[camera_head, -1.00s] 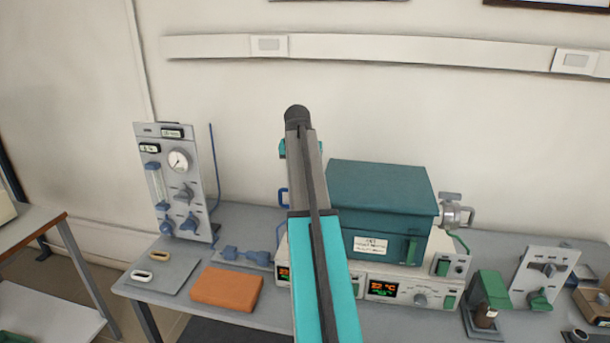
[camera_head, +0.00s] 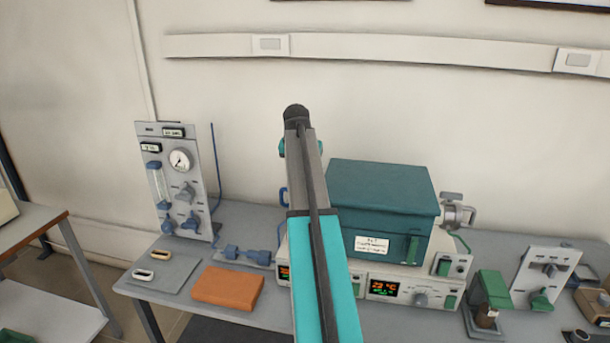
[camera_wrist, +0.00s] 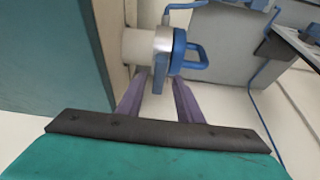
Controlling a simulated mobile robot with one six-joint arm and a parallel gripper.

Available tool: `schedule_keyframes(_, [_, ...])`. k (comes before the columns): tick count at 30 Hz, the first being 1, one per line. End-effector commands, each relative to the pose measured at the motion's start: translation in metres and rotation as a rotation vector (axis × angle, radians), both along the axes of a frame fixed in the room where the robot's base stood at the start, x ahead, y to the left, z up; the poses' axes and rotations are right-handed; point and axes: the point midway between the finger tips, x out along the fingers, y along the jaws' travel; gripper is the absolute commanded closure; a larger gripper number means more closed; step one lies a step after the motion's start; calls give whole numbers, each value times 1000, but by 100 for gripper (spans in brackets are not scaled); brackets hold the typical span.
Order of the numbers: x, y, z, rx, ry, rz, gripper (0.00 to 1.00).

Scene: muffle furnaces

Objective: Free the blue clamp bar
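The blue clamp bar (camera_wrist: 179,52), with a looped blue handle, sits beside a silver ring at the end of a pale cylindrical port in the wrist view. In the head view, a small blue piece (camera_head: 284,196) shows at the left of my arm; the rest is hidden behind it. My gripper (camera_wrist: 160,78) has two purple fingers with a gap between them, just below the port end. The right fingertip is close to the lower end of the blue bar; I cannot tell whether they touch. The gripper's fingers are hidden in the head view.
The teal furnace (camera_head: 385,190) stands on a white control base beside my arm. A grey gas panel (camera_head: 176,185) with a gauge stands at the left. An orange brick (camera_head: 228,288) and a grey plate (camera_head: 155,280) lie on the bench. A green device (camera_head: 488,300) stands at right.

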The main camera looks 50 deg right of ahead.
Motion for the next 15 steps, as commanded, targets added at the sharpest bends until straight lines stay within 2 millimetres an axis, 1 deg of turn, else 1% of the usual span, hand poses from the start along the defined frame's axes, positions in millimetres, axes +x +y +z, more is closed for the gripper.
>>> schedule_keyframes(5, [-1,1,2,0,1,0,67])
schedule_keyframes(8, [-2,2,7,0,1,0,67])
schedule_keyframes(15, [-6,10,28,-1,0,1,67])
